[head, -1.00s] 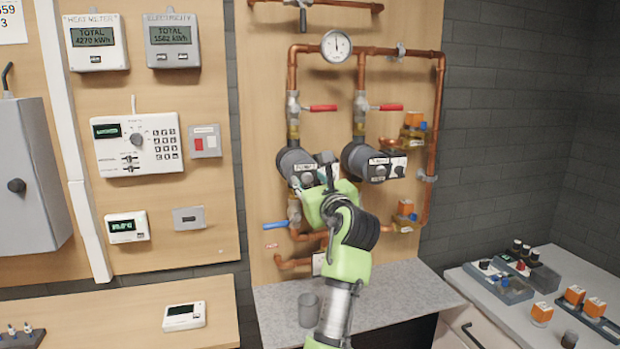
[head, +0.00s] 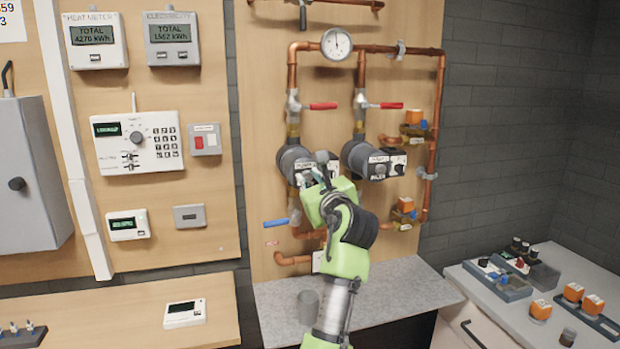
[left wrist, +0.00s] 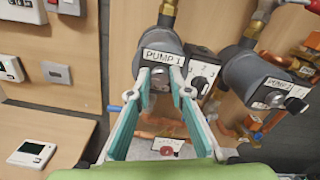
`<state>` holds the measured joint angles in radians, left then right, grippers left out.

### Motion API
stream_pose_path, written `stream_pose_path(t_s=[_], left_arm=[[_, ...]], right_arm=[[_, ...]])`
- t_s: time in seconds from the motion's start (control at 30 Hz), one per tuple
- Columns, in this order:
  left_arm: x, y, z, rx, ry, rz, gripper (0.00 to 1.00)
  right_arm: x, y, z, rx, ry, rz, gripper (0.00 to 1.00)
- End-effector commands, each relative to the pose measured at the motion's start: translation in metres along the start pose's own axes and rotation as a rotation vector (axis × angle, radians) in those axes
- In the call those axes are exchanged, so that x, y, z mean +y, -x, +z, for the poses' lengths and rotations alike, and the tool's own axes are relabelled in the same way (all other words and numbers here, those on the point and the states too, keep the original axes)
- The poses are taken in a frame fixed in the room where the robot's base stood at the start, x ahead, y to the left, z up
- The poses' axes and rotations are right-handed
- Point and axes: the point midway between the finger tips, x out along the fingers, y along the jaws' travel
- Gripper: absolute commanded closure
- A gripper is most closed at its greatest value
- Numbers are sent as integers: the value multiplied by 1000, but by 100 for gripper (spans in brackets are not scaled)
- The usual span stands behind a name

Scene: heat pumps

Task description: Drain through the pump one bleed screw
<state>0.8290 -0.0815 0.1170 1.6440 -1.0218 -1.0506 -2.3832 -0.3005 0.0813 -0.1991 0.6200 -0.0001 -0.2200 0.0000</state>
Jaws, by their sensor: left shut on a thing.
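Pump 1 (head: 293,162) is a dark grey cylinder on the copper pipework, left of pump 2 (head: 361,158). In the left wrist view its "PUMP 1" label (left wrist: 163,57) shows above a round silver screw (left wrist: 160,79) in the middle of its face. My left gripper (left wrist: 161,84) is at the front of pump 1, its teal fingers on both sides of the bleed screw and closed on it. In the head view the left gripper (head: 322,178) hides the lower part of pump 1. My right gripper is in neither view.
Red-handled valves (head: 322,106) sit above the pumps and a blue-handled valve (head: 276,223) below left. A grey cup (head: 308,307) stands on the grey shelf (head: 395,293). Orange-topped parts (head: 593,304) and trays lie on the right counter.

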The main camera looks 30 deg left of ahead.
Motion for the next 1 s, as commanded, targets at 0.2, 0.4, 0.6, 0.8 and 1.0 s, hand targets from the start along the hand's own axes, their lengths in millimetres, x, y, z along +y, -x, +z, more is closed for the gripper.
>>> stream_pose_path(t_s=[0.2, 0.4, 0.6, 0.8, 1.0], left_arm=[[0, 0, 2, 1, 161, -1, 100], [0, 0, 1, 1, 350, 0, 100], [1, 0, 0, 1, 540, 1, 100], [1, 0, -1, 1, 731, 0, 100], [2, 0, -2, 1, 922, 1, 100]], right_arm=[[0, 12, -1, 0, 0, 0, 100], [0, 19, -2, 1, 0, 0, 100], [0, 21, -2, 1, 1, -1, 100], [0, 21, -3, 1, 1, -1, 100], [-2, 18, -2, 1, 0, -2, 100]])
